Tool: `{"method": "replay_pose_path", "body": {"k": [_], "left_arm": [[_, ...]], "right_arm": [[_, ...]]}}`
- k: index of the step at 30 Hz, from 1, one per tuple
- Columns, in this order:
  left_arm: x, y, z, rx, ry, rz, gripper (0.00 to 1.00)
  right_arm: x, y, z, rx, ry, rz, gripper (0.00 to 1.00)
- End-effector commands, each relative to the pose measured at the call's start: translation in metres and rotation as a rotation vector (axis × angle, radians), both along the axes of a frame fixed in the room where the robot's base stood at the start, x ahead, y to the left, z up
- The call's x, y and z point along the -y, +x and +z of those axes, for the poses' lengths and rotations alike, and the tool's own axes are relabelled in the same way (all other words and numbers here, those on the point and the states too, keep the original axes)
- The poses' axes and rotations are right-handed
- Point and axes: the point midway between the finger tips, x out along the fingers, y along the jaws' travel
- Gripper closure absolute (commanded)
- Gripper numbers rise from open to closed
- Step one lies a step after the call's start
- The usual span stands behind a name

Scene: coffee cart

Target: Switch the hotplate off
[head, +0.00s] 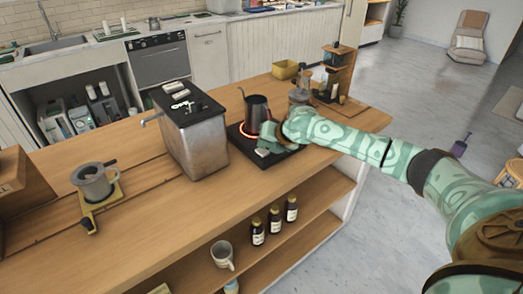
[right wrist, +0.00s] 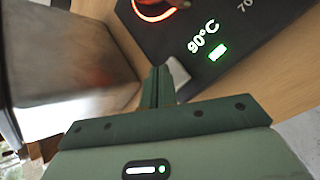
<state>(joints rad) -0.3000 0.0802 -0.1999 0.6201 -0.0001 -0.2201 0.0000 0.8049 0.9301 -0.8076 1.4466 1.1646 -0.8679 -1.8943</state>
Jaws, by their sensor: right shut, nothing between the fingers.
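The black hotplate (head: 236,141) sits on the wooden counter, with a dark gooseneck kettle (head: 257,114) standing on it. A ring on the hotplate glows orange-red under the kettle. In the right wrist view, the hotplate (right wrist: 180,38) shows a lit "90°C", a lit green mark and part of a "70". My right gripper (head: 263,150) is at the hotplate's near edge, in front of the kettle. In the right wrist view its fingers (right wrist: 158,80) are shut and empty, close to the hotplate's edge. Whether they touch it I cannot tell. My left gripper is out of view.
A metal box-shaped machine (head: 197,145) stands just left of the hotplate. A grinder-like glass jar (head: 300,93) and a wooden rack (head: 343,75) are to the right. A dripper stand (head: 88,198) is at the left. Bottles (head: 275,221) stand on the shelf below.

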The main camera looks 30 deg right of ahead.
Motion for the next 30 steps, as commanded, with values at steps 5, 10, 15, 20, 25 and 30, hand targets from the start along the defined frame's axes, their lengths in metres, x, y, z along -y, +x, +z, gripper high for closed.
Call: {"method": "replay_pose_path", "body": {"k": [5, 10, 15, 20, 25, 30], "left_arm": [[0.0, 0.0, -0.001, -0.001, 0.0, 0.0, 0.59], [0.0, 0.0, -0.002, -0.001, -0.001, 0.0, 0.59], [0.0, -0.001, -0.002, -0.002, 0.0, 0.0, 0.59], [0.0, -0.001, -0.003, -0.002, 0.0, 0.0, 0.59], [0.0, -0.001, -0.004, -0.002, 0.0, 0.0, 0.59], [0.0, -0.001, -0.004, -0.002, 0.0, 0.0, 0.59]], "right_arm": [[0.0, 0.0, -0.002, 0.0, 0.0, 0.0, 1.0], [0.0, 0.0, -0.004, 0.0, 0.0, 0.0, 1.0], [0.0, 0.0, -0.006, 0.0, 0.0, 0.0, 1.0], [0.0, 0.0, -0.008, -0.001, 0.0, 0.0, 1.0], [0.0, 0.0, -0.01, -0.001, 0.0, 0.001, 1.0], [0.0, 0.0, -0.011, -0.001, 0.0, 0.001, 1.0]]}}
